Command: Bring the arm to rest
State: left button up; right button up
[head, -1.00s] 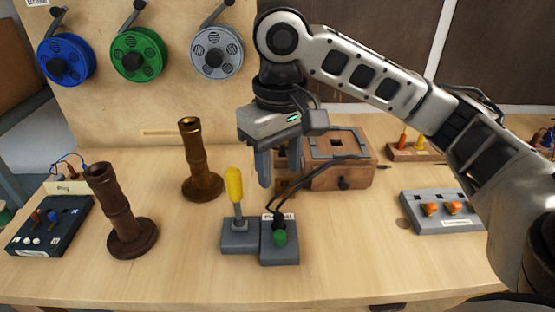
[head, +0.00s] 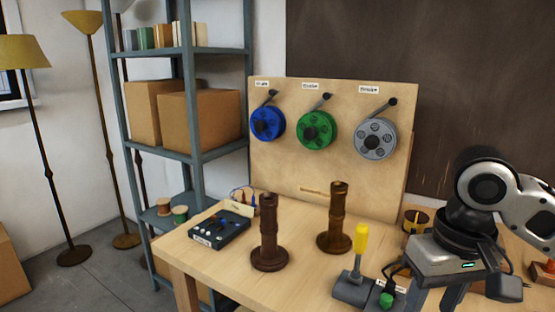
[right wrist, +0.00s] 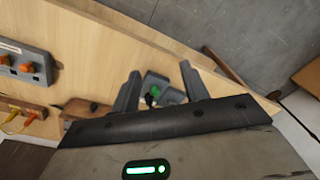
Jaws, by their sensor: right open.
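My right arm comes in from the right of the head view, and its gripper (head: 438,298) points down near the bottom edge. It is beside the grey block with the green knob (head: 386,300), above the table. In the right wrist view the two fingers of the gripper (right wrist: 158,88) stand apart with nothing held between them. The grey blocks with the green knob (right wrist: 153,92) show beyond the fingers, apart from them as far as I can tell. The fingertips are cut off in the head view. My left gripper is not in view.
Two brown turned columns (head: 268,235) and (head: 339,222) stand on the table (head: 215,265). A dark switch box (head: 220,229) is at left. Wire spools (head: 317,130) hang on a board; a shelf (head: 190,155) stands left.

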jog(key=w+a+f+n+t+y, duration=0.1)
jog(key=w+a+f+t+y, duration=0.15)
jog(key=a+f, duration=0.5)
jog(key=w+a+f+t+y, duration=0.25)
jog(key=a+f+y, duration=0.2)
jog(key=f, duration=0.55)
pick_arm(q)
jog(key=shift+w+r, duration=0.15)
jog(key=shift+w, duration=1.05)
pick_arm(e)
jog(key=s+d+f+t+h, duration=0.2)
jog(key=s+d+f, duration=0.1)
jog(key=s+f, duration=0.3)
jog(key=s+d+f+t+h, duration=0.2)
jog(key=s+d+f+h, duration=0.1)
jog(key=s+f, duration=0.4)
notch_tip(320, 180, down, 2)
jog(key=shift+d+t, duration=0.15)
jog(key=shift+t, duration=0.15)
